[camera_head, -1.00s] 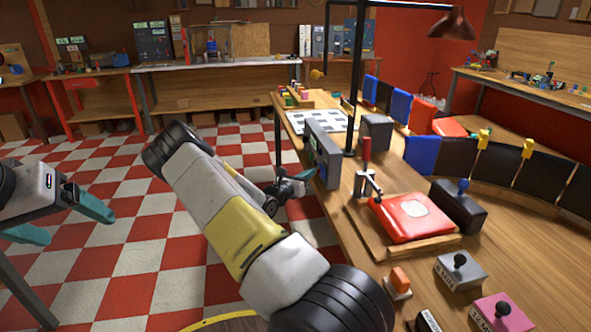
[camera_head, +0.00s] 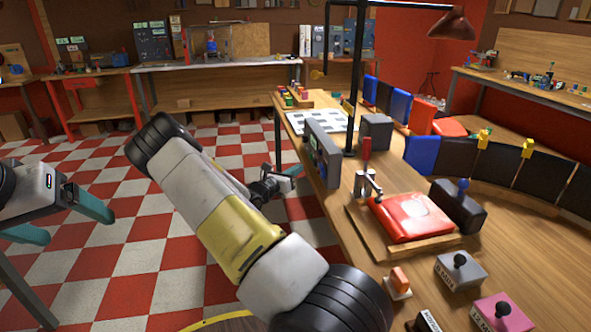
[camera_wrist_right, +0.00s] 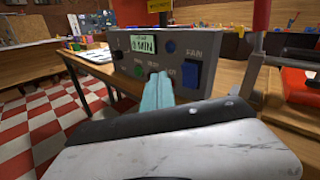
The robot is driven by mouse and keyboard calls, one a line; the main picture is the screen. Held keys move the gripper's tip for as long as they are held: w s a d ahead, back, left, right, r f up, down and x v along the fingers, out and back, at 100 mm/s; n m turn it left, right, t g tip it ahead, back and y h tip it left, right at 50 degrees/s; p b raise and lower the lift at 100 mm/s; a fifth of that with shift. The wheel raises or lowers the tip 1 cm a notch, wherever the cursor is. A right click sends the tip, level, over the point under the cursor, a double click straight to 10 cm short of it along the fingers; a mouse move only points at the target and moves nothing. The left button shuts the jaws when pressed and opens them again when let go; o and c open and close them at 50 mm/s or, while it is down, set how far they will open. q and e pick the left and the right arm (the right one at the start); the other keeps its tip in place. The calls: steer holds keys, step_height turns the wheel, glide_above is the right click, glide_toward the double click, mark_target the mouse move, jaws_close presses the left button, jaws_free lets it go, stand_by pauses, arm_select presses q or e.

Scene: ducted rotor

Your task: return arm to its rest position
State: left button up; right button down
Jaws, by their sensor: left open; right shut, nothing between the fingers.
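My right arm, white and yellow, crosses the middle of the head view. Its gripper (camera_head: 290,171) is partly hidden behind the arm, and its teal fingertips are near the left side of the grey control box (camera_head: 323,152). In the right wrist view the teal fingers (camera_wrist_right: 157,91) are shut together with nothing between them, in front of the box's face (camera_wrist_right: 213,55) with its green display, buttons and blue rocker switch. Whether they touch the box is not clear. My left gripper (camera_head: 62,222) is at the left edge of the head view, open and empty over the checkered floor.
The wooden bench (camera_head: 345,240) holds a toggle clamp (camera_head: 366,176) over a red pad (camera_head: 412,216), a lamp stand, and joystick boxes (camera_head: 460,270) at the front. Blue and black panels line the bench's far side. The checkered floor (camera_head: 120,285) to the left is open.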

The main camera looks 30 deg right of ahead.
steer(key=s+a+r+m+g+y, duration=0.1)
steer(key=s+r+m+g+y, duration=0.25)
steer(key=s+m, duration=0.4)
steer(key=s+a+r+m+g+y, duration=0.15)
steer(key=s+m+g, duration=0.25)
steer(key=s+m, duration=0.4)
steer(key=s+a+r+m+t+y, duration=0.2)
steer(key=s+a+r+m+y, duration=0.2)
steer(key=s+a+r, duration=0.5)
steer(key=s+a+r+m+t+y, duration=0.3)
steer(key=s+a+r+m+y, duration=0.2)
steer(key=a, duration=0.8)
steer(key=s+r+y, duration=0.3)
steer(key=s+r, duration=0.1)
steer(key=s, duration=0.1)
steer(key=shift+s+a+r+t+y, duration=0.2)
steer(key=shift+s+a+t+y, duration=0.1)
steer(key=shift+a+t+y, duration=0.1)
steer(key=shift+m, duration=0.25)
